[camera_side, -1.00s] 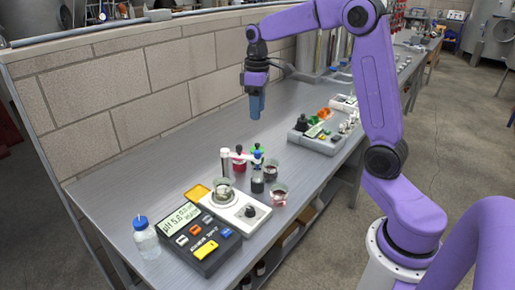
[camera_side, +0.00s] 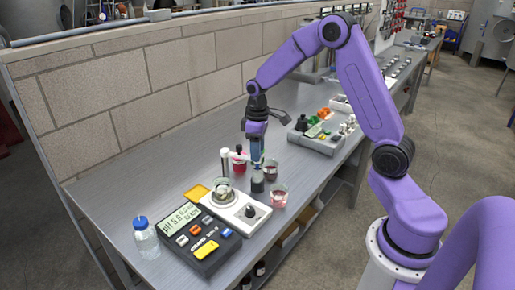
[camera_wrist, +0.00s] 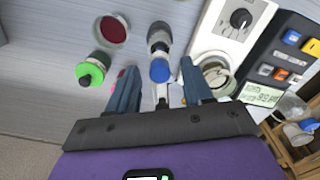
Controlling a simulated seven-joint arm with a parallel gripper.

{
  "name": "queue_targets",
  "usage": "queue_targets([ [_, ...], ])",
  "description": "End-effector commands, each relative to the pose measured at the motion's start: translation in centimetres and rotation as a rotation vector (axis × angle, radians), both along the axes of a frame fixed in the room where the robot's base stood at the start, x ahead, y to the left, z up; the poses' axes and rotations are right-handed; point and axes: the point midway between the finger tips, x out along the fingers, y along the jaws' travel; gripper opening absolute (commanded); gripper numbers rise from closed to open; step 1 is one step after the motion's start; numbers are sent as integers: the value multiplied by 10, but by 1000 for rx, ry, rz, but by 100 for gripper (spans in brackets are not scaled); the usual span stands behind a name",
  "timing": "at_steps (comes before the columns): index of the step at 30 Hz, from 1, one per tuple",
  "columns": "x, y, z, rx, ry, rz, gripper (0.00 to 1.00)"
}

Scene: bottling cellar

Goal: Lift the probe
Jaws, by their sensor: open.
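The probe (camera_wrist: 160,70) shows its round blue cap in the wrist view, upright, with a greyish body below it. A pale holder arm runs beside the cap. In the side view the fingers mostly hide the probe, above a small dark vessel (camera_side: 257,185). My gripper (camera_wrist: 160,66) is open and points down, one finger on each side of the cap, with gaps visible in the wrist view. In the side view my gripper (camera_side: 257,162) is low over the bench, just above the dark vessel. I cannot tell whether the fingertips are level with the cap.
The pH meter (camera_side: 199,238) and white stirrer (camera_side: 245,214) with a glass beaker (camera_wrist: 215,75) stand close by. Beakers of red liquid (camera_side: 278,197) and a green-capped bottle (camera_wrist: 90,72) are near the fingers. A grey tray (camera_side: 318,143) stands farther back.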

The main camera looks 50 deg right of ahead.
Motion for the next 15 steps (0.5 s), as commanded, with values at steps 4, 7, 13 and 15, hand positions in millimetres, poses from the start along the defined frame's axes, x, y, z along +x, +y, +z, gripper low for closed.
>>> queue_targets([
  [4,0,0,0,0,0,0,51],
  [7,0,0,0,0,0,0,41],
  [13,0,0,0,0,0,0,0],
  [15,0,0,0,0,0,0,0],
])
